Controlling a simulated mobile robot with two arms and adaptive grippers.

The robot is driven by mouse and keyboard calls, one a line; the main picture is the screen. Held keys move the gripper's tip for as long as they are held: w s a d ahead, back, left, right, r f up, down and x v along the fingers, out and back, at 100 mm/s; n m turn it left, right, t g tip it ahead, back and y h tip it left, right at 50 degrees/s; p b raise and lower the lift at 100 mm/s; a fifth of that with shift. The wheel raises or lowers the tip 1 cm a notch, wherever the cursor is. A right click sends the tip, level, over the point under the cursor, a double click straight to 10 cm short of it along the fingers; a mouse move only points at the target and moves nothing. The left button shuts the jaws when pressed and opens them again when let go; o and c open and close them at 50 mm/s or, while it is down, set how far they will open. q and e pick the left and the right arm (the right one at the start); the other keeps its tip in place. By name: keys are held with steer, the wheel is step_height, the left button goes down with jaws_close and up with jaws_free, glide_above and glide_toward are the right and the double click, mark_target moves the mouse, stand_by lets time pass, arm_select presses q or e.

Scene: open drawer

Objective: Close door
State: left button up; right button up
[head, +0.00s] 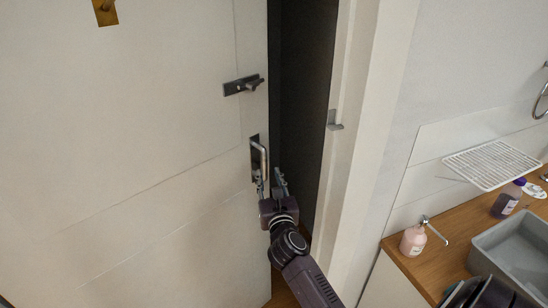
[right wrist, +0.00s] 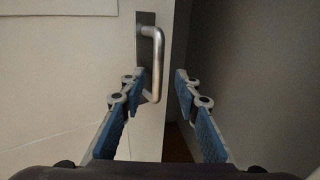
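The white door (head: 140,140) fills the left of the head view and stands ajar, with a dark gap (head: 303,100) between its edge and the white frame (head: 358,130). A metal pull handle (head: 263,160) is on the door near its edge, below a dark latch (head: 243,86). My right gripper (head: 270,184) is at the lower end of the handle. In the right wrist view, the right gripper (right wrist: 160,82) is open, its left finger by the handle (right wrist: 155,62) and its right finger over the gap. I cannot tell whether a finger touches the handle. My left gripper is not in view.
A strike plate (head: 334,121) sits on the frame. To the right is a wooden counter (head: 404,262) with a pink soap bottle (head: 413,240), a dark bottle (head: 508,198) and a grey sink (head: 515,250). A white wire rack (head: 491,163) is above the counter.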

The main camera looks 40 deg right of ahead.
mark_target(265, 165)
steer(key=x, duration=0.7)
steer(key=shift+a, duration=0.1)
jaws_close()
